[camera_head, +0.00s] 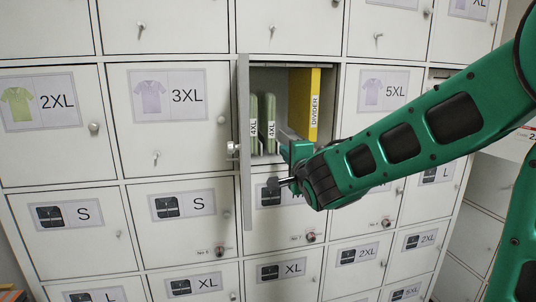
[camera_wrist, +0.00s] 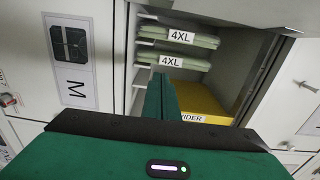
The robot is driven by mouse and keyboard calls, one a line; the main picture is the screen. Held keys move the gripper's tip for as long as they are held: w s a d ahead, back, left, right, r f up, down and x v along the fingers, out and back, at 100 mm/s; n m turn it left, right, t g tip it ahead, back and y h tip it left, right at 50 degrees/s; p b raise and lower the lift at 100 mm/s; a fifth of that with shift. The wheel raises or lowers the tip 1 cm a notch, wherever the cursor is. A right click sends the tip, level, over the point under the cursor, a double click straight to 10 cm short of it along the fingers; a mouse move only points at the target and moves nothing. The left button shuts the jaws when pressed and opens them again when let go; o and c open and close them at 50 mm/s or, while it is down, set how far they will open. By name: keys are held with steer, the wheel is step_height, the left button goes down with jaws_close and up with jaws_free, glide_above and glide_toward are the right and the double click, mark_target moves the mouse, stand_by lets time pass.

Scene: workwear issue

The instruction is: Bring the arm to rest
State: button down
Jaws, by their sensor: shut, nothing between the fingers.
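My green arm reaches in from the right in the head view. My gripper (camera_head: 290,148) is at the mouth of an open locker (camera_head: 283,66), in front of its lower part. In the wrist view my gripper (camera_wrist: 163,85) is shut and empty, its fingers pointing toward the locker's inside. Two green packs labelled 4XL, one pack (camera_head: 254,125) and the other pack (camera_head: 270,122), stand at the left in the locker. A yellow divider (camera_head: 313,100) stands at its right. My wrist hides part of the locker's lower edge and the label below.
The locker's open door (camera_head: 244,110) sticks out toward me at the left of the opening, close to my gripper. Shut lockers with size labels surround it, such as the 3XL locker (camera_head: 168,130) and the 5XL locker (camera_head: 351,120). Keys and knobs stick out from several doors.

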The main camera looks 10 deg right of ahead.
steer(key=s+d+f+n+g+h, duration=0.2)
steer(key=s+d+f+g, duration=0.3)
steer(key=s+d+f, duration=0.3)
steer(key=s+d+f+n+g+h, duration=0.25)
steer(key=s+d+f+g, duration=0.3)
steer(key=s+d, duration=0.45)
steer(key=s+f+n+g+y, duration=0.2)
steer(key=s+f+n+g, duration=0.1)
steer(key=s, duration=0.9)
steer(key=s+a+f+n+g+y, duration=0.1)
steer(key=s+f+n+g+y, duration=0.2)
steer(key=s, duration=0.9)
steer(key=shift+s+a+n+g, duration=0.15)
steer(key=shift+s+n+g, duration=0.1)
steer(key=shift+n+g, duration=0.4)
steer(key=shift+f, duration=0.1)
steer(key=shift+w+f, duration=0.25)
steer(key=shift+w, duration=0.4)
